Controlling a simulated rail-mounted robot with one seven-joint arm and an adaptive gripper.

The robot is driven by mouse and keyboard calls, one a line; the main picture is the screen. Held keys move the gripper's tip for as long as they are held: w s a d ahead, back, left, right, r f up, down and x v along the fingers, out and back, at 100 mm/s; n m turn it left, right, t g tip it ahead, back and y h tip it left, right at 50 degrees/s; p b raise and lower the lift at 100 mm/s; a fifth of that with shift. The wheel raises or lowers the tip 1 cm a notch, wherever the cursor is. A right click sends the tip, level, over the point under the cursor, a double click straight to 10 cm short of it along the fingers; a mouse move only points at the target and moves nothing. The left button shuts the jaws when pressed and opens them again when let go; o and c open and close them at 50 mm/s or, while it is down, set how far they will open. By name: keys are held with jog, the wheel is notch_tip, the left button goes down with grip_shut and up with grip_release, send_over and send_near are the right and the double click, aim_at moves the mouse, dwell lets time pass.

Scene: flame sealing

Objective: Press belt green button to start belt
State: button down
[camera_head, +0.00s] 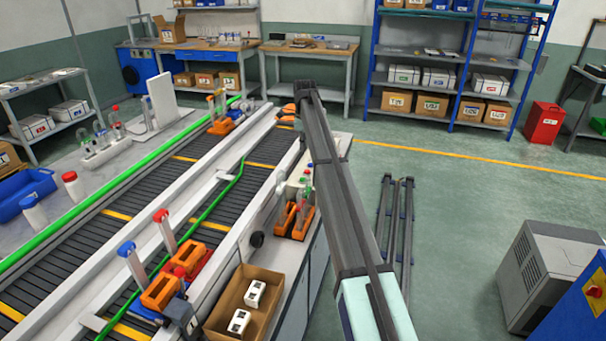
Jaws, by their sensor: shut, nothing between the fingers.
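Two dark slatted conveyor belts run from the lower left toward the back; the near belt (215,212) carries orange holders (160,291) with capped tubes at its front end. Small green and red spots (307,176) show at the side of the belt bench, close beside my arm. They are too small to tell whether one is the green button. My arm crosses the picture from the bottom right up to the middle. My gripper does not show; I cannot see its fingertips or a contact with a button.
An open cardboard box (213,327) with white cartons stands beside the near belt. Orange holders (294,222) sit on the bench's right side. A grey machine (540,262) stands at right. The green floor between is mostly clear, apart from dark rails (384,210).

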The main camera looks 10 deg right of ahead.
aim_at(303, 178)
jog(key=shift+f, duration=0.1)
jog(key=f+p, duration=0.1)
jog(key=f, duration=0.3)
jog(key=w+f+p, duration=0.1)
jog(key=f, duration=0.4)
jog(key=f+p, duration=0.2)
jog(key=f, duration=0.2)
jog(key=shift+w+f, duration=0.15)
jog(key=shift+f, duration=0.2)
jog(key=shift+f, duration=0.1)
